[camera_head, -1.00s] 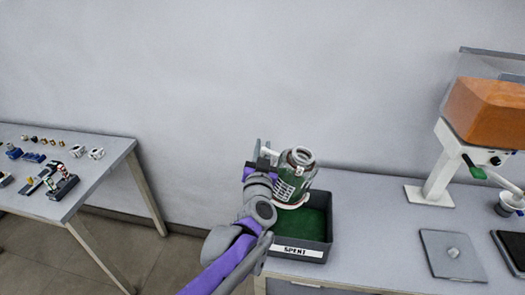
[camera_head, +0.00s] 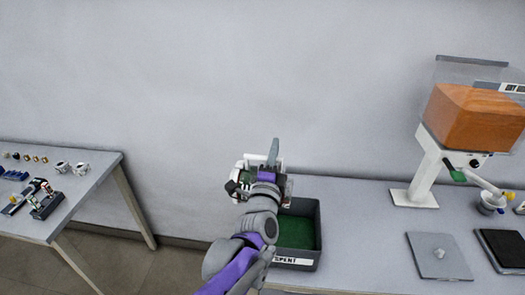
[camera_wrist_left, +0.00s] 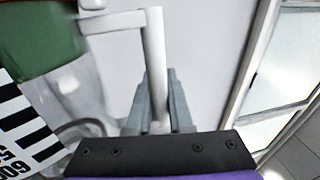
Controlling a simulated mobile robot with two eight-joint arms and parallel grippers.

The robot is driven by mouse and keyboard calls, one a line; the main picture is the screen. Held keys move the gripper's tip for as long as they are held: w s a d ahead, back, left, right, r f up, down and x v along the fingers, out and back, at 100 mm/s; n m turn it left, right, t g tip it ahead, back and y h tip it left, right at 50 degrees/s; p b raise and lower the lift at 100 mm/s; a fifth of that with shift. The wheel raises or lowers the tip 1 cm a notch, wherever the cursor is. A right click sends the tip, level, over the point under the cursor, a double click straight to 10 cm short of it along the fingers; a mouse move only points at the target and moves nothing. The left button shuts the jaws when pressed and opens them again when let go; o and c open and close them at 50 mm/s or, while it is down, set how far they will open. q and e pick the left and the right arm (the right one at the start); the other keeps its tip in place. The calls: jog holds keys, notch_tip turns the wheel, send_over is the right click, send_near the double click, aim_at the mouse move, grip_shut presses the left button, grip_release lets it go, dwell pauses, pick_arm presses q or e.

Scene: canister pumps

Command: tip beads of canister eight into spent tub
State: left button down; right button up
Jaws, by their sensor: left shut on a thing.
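My left gripper (camera_head: 272,160) is shut on the handle of the canister (camera_head: 246,178), holding it in the air at the left side of the spent tub (camera_head: 318,240). In the left wrist view the canister (camera_wrist_left: 85,85) is clear, with green contents and a black-and-white striped label. Its white handle is between the fingers (camera_wrist_left: 158,105). The canister is tilted and mostly hidden behind my gripper in the head view; its mouth and number cannot be read. The dark tub is labelled SPENT and shows green inside. My right gripper is not in view.
A dispenser with an orange-filled hopper (camera_head: 475,120) stands at the right, with a grey plate (camera_head: 440,255) and a dark tray (camera_head: 503,247) in front. A separate table (camera_head: 95,185) at the left holds cups and small parts. The wall is close behind.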

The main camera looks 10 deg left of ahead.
pick_arm(q)
jog(key=d+f+m+h+b, duration=0.1)
jog(key=d+m+h, duration=0.1)
jog(key=d+m, duration=0.5)
jog(key=shift+s+d+m+g+b, duration=0.15)
jog(key=shift+s+m+g+b, duration=0.15)
jog(key=shift+m+g+b, duration=0.1)
dwell(0.6)
dwell(0.5)
